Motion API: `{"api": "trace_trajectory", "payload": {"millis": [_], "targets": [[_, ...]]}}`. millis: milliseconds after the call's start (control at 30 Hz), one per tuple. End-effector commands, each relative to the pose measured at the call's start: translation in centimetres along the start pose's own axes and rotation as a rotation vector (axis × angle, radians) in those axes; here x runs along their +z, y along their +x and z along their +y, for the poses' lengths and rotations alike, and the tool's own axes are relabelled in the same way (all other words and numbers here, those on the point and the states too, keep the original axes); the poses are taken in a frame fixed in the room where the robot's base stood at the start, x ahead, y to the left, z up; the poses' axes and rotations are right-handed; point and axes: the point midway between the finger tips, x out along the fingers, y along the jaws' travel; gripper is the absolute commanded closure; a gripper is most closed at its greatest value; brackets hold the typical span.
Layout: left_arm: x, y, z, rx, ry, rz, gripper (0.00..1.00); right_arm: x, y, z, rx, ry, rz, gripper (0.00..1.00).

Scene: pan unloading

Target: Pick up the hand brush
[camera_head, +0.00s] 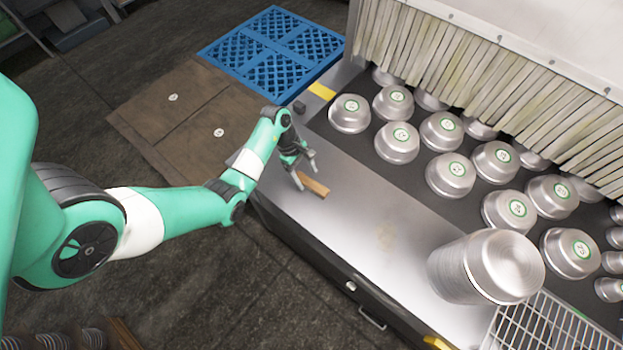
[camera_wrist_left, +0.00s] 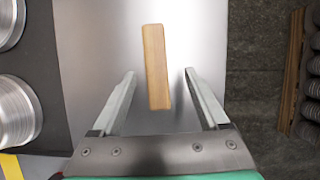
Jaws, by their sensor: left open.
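The hand brush shows as a tan wooden block (camera_head: 314,187) lying on the steel counter (camera_head: 345,220) near its left end. My left gripper (camera_head: 305,172) is open just above and beside it in the head view. In the left wrist view the wooden block (camera_wrist_left: 156,67) lies lengthwise ahead of the two open fingers (camera_wrist_left: 158,98), its near end between them. The fingers do not touch it. Bristles are not visible from above. My right gripper is in neither view.
Several metal pans with green labels (camera_head: 398,142) stand on a dark belt beside the counter. A stack of pans (camera_head: 485,268) stands on the counter's right part, near a wire rack (camera_head: 545,325). A blue plastic pallet (camera_head: 270,55) lies beyond. The counter's middle is clear.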

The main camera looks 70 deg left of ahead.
Motion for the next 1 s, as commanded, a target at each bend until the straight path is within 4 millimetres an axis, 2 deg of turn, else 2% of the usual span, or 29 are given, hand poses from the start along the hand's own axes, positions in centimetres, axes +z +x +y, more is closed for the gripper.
{"api": "trace_trajectory", "payload": {"millis": [133, 367, 633, 1000], "targets": [[-0.1, 1.1, 0.1, -0.003, 0.0, 0.0, 0.22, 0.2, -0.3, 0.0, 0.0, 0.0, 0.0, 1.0], [-0.2, 4.8, 0.5, -0.003, 0.0, 0.0, 0.22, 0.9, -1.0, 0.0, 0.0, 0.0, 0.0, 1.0], [-0.2, 5.2, 0.5, 0.0, 0.0, 0.001, 0.22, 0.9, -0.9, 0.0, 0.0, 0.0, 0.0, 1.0], [-0.2, 5.1, 0.5, 0.0, 0.0, 0.0, 0.89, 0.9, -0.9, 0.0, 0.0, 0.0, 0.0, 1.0]]}}
